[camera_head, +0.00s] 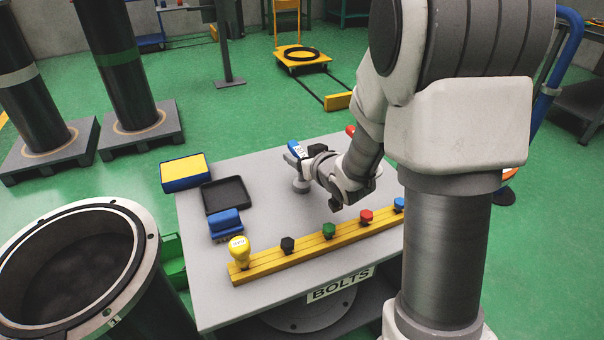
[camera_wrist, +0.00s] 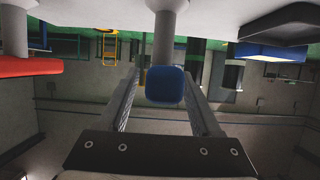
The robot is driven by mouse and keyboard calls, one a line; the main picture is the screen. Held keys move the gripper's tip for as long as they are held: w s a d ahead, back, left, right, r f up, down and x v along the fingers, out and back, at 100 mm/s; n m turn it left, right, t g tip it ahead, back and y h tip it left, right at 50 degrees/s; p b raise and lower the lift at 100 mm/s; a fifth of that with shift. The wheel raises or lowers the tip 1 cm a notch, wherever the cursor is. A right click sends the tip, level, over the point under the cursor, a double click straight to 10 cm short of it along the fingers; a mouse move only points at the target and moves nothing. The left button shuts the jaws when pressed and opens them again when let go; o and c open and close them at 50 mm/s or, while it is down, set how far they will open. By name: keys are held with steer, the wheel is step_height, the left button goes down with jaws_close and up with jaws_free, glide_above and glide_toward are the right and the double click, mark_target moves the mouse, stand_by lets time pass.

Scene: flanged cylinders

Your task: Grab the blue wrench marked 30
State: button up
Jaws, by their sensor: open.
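The blue wrench (camera_head: 297,149) with a white label reading 30 rests on a grey post near the far side of the grey table. In the wrist view, the squared blue end of the wrench (camera_wrist: 165,86) faces the camera in front of a grey post. My gripper (camera_wrist: 162,75) is open, with one finger on each side of that blue end. Gaps show beside it, so I see no grip. In the head view my gripper (camera_head: 306,164) is at the wrench and its fingers are partly hidden.
A red handle (camera_head: 350,130) is partly hidden behind my arm; a red piece (camera_wrist: 28,66) also shows in the wrist view. A yellow rack (camera_head: 265,264) with several coloured bolts lines the front edge. A black tray (camera_head: 226,195) and a blue-yellow box (camera_head: 185,171) are left.

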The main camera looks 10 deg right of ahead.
jaws_close()
stand_by(1.4)
